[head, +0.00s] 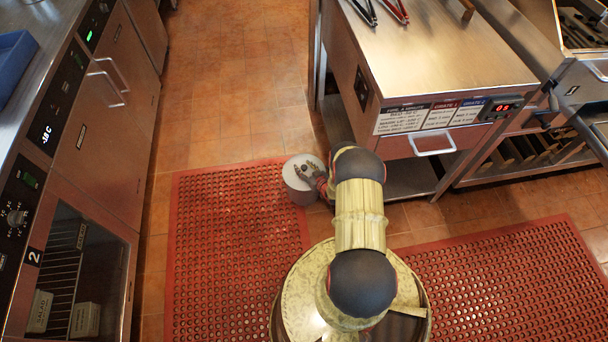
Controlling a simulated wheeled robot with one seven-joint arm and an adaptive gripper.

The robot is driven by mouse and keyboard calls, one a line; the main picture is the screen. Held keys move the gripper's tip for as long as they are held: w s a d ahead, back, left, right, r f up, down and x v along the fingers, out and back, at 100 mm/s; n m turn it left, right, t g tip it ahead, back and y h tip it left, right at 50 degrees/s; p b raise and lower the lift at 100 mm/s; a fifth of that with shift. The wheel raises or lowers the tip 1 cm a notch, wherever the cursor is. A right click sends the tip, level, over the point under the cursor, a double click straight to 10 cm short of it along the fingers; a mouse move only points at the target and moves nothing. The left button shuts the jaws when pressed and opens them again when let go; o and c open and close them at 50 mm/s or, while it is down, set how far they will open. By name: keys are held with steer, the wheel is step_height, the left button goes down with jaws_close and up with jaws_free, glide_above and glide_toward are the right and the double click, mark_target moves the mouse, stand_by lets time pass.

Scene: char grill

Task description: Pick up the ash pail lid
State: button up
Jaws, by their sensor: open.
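The ash pail (299,196) is a small light grey cylinder on the floor, at the back right corner of the left red mat. Its round, pale lid (291,174) sits on top and faces up. My gripper (304,170) is over the lid from the right, with its small dark fingers open near the lid's middle. From this height I cannot tell whether the fingers touch the lid or its handle. My arm hides the pail's right side.
A steel counter (440,50) with a lower shelf (408,178) stands close to the pail on the right. Steel cabinets (110,110) line the left. Red perforated mats (225,230) cover the near floor. The tiled aisle (230,80) behind the pail is clear.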

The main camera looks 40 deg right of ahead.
steer(key=c, duration=0.3)
steer(key=c, duration=0.8)
steer(key=shift+w, duration=0.1)
jaws_close()
